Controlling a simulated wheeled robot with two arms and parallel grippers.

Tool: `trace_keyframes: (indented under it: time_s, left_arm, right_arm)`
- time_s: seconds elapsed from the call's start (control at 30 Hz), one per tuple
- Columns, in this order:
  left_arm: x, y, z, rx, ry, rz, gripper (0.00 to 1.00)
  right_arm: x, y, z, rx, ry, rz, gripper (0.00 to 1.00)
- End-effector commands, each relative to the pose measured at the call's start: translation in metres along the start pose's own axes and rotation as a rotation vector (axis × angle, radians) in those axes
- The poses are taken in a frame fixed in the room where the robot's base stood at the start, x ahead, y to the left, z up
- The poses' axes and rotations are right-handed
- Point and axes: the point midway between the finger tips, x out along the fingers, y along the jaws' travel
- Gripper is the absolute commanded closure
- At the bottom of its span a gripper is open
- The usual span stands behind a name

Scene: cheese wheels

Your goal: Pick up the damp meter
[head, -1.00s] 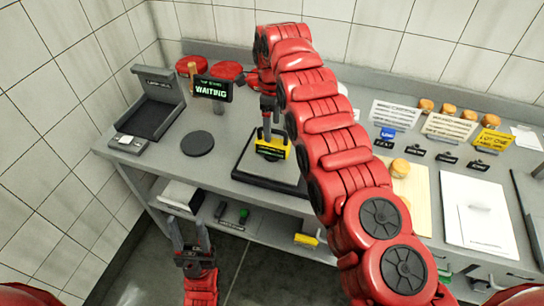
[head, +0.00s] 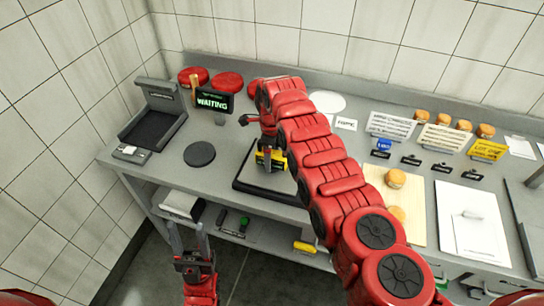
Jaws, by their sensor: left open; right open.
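A yellow and black device, which looks like the damp meter (head: 278,162), sits on a black square platform (head: 262,187) on the counter. My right gripper (head: 265,163) is open and reaches down right at this device. Its fingers overlap the device in the picture, and I cannot tell whether they touch it. My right arm hides the area to the right of the platform. My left gripper (head: 188,232) is open and empty, pointing up in front of the counter's front edge.
A "WAITING" display (head: 213,102), a dark disc (head: 199,154) and a dark tray (head: 153,128) stand to the left. Red wheels (head: 227,81) lie behind. A wooden board (head: 408,222), a white board (head: 472,222) and several cards fill the right. A yellow item (head: 305,247) lies on the lower shelf.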

Motion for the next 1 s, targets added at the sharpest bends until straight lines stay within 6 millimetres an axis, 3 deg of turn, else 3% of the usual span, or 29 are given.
trace_keyframes:
  time_s: [0.07, 0.5, 1.0]
  left_arm:
    - [-0.0002, 0.0, 0.0, 0.0, 0.0, 0.0, 0.5]
    - [-0.0002, 0.0, 0.0, 0.0, 0.0, 0.0, 0.5]
    - [-0.0009, 0.0001, 0.0001, 0.0, 0.0, 0.0, 0.5]
  right_arm:
    - [0.0, -0.0001, -0.0001, 0.0, 0.0, 0.0, 0.2]
    - [-0.0002, -0.0001, -0.0001, 0.0, 0.0, 0.0, 1.0]
    - [-0.0024, -0.0021, -0.0022, 0.001, 0.0, 0.0, 1.0]
